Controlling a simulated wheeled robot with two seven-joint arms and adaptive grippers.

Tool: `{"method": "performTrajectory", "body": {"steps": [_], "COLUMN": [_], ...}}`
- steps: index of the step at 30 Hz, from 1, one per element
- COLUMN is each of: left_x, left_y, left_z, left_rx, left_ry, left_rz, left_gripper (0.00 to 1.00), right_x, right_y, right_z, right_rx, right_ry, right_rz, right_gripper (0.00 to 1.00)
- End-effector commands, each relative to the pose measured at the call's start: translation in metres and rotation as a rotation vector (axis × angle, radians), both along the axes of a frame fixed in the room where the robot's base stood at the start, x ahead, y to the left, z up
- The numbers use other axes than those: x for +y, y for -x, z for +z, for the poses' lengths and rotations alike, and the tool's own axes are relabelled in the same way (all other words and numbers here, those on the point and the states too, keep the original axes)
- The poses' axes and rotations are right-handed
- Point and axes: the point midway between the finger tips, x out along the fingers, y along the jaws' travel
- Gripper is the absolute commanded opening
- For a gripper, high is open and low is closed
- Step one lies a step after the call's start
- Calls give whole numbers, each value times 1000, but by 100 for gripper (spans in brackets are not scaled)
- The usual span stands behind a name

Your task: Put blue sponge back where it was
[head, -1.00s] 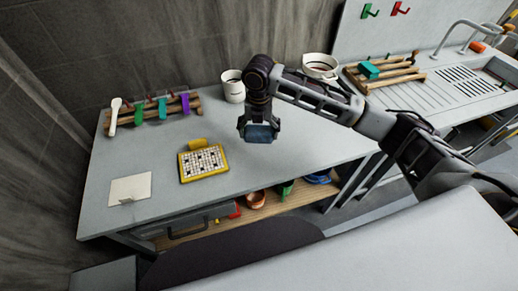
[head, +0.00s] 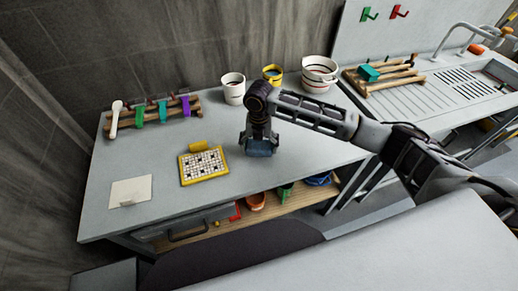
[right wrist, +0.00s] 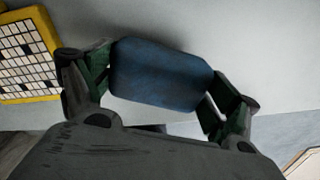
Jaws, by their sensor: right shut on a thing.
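The blue sponge (head: 259,149) is a dark blue block held between the fingers of my right gripper (head: 259,142). In the head view it is low over the table, right of the yellow-framed mosaic panel; I cannot tell whether it touches the top. In the right wrist view the sponge (right wrist: 163,76) fills the space between the two fingers of the right gripper (right wrist: 160,92), one at each end. The mosaic panel (head: 203,165) lies flat on the table and its edge also shows in the right wrist view (right wrist: 50,40). My left gripper is not in view.
A wooden rack (head: 188,104) with several coloured tools stands at the back left. A white cup (head: 233,90), a yellow cup (head: 272,74) and stacked bowls (head: 319,72) stand at the back. A pale square (head: 130,191) lies front left. The table (head: 160,150) is clear around the sponge.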

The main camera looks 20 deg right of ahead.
Motion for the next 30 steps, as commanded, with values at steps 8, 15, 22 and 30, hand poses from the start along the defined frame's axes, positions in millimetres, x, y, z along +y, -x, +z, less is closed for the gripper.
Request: {"method": "performTrajectory", "body": {"steps": [8,15,22,30], "left_x": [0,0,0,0], "left_y": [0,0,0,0], "left_z": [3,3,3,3], "left_rx": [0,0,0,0], "left_ry": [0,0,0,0], "left_rz": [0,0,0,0], "left_gripper": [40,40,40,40], "right_x": [0,0,0,0], "right_y": [0,0,0,0], "right_z": [-24,-25,-28,-27], "right_rx": [0,0,1,0], "right_ry": [0,-1,0,0], "right_rz": [1,1,0,0], "right_gripper": [69,69,91,100]}}
